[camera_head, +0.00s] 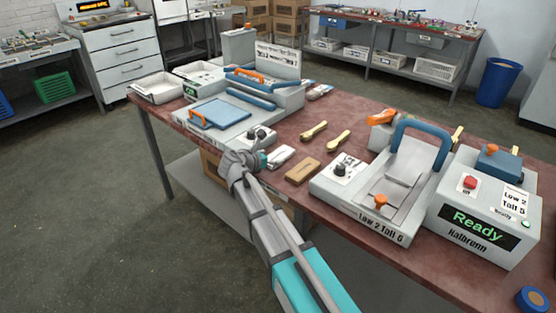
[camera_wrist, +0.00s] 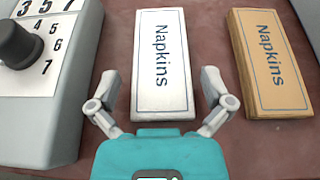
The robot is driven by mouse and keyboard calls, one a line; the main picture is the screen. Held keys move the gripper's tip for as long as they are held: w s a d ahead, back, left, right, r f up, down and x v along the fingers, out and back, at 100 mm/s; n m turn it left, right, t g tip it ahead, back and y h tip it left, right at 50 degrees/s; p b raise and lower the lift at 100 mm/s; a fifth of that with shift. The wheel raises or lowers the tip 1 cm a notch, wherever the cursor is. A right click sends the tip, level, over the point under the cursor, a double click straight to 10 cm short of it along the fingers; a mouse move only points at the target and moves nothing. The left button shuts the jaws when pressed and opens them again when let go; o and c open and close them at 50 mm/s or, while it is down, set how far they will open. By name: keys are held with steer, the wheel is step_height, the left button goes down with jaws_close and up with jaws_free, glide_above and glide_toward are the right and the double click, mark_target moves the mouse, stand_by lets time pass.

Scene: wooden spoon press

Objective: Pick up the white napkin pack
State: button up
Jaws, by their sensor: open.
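The white napkin pack (camera_wrist: 161,65) lies flat on the table, with "Napkins" printed in blue inside a blue border. In the head view the white napkin pack (camera_head: 281,156) lies near the table's front edge, just beyond my gripper (camera_head: 259,160). In the wrist view my gripper (camera_wrist: 160,92) is open and empty, with one finger on each side of the pack's near part. I cannot tell how high the fingertips are above the table.
A brown napkin pack (camera_wrist: 273,62) lies to the right of the white one. A grey unit with a black knob (camera_wrist: 18,45) stands close on the left. Two wooden spoons (camera_head: 338,141) lie behind. A press (camera_head: 399,172) and a "Ready" box (camera_head: 478,223) stand at right.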

steer(key=shift+x, duration=0.9)
steer(key=c, duration=0.6)
